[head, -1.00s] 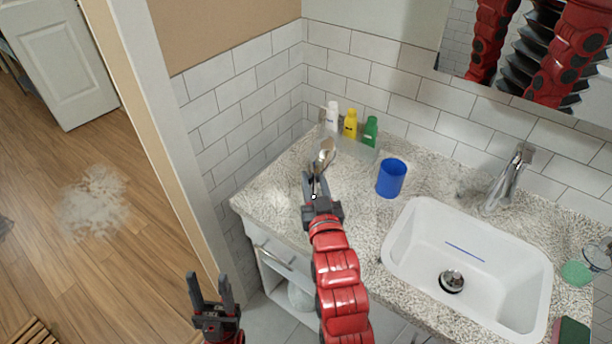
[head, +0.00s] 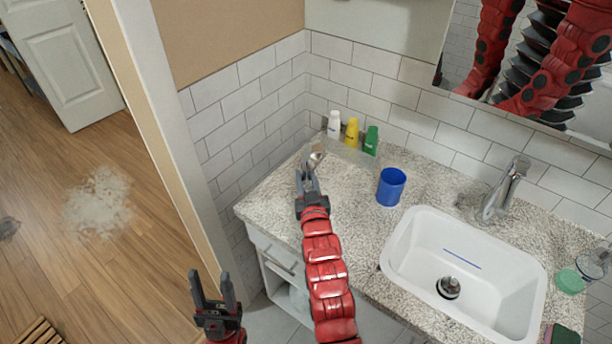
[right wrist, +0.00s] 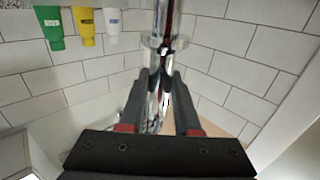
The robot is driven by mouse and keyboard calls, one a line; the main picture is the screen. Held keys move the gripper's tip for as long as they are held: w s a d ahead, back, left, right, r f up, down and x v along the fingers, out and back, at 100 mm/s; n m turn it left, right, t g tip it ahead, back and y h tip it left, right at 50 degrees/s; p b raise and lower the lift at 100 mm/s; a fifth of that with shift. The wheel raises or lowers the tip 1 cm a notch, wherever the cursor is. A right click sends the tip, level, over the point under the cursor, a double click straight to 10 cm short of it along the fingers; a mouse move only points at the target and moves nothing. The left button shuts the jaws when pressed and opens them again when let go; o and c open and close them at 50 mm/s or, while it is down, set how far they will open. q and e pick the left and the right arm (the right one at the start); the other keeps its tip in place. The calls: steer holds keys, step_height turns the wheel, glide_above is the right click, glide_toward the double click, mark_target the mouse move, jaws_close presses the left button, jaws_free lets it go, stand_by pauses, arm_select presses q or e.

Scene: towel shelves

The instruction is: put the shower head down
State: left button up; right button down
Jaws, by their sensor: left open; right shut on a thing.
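The chrome shower head (head: 317,155) is over the back left corner of the speckled counter, just left of the bottles. In the head view I cannot tell whether it touches the counter. My right gripper (head: 308,180) is shut on it. In the right wrist view the shiny chrome shower head (right wrist: 163,62) runs between the two fingers of my right gripper (right wrist: 160,85). My left gripper (head: 215,289) is open and empty, low at the left, away from the counter.
White (head: 334,124), yellow (head: 352,131) and green (head: 371,140) bottles stand along the back wall in a clear holder. A blue cup (head: 391,187) stands right of my right gripper. The white sink (head: 400,262) and faucet (head: 505,188) are further right. Counter (head: 262,205) left of the arm is clear.

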steer(key=shift+f, duration=0.15)
steer(key=c, duration=0.6)
jaws_free()
